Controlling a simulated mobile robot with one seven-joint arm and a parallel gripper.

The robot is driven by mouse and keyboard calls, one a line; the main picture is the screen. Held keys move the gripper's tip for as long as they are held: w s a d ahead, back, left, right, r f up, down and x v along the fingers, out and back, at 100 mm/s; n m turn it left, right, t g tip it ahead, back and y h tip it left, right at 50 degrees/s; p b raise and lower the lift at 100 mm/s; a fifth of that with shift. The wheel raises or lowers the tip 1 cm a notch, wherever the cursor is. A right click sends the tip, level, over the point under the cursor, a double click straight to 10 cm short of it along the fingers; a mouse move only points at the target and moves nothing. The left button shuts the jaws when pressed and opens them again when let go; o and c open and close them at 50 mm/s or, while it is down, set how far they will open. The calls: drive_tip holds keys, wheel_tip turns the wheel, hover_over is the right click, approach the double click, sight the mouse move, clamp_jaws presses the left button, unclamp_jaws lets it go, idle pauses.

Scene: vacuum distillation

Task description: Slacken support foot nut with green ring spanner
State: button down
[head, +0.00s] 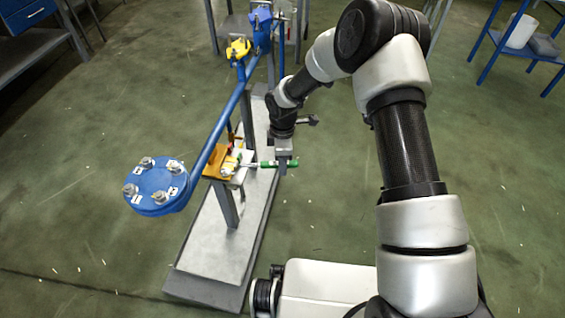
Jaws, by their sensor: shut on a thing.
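The green ring spanner (268,164) lies roughly level, its green handle in my gripper (284,168). My gripper points down and is shut on the handle's right end. The spanner's bare metal shaft runs left to the support foot (221,166), an orange-yellow plate on a grey post under the blue pipe. The spanner's ring end is at the foot's right side, but whether it is around the support foot nut cannot be told. The nut itself is too small to make out.
The blue pipe (226,115) slopes down to a round blue bolted flange (158,188). A yellow-handled valve (238,50) stands on the pipe at the back. The grey base plinth (216,255) lies below. Open floor is to the right; blue-framed shelves (525,50) stand far right.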

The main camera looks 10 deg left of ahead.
drive_tip(key=shift+s, duration=0.2)
drive_tip(key=shift+r+p, duration=2.85)
drive_tip(key=shift+r, duration=1.45)
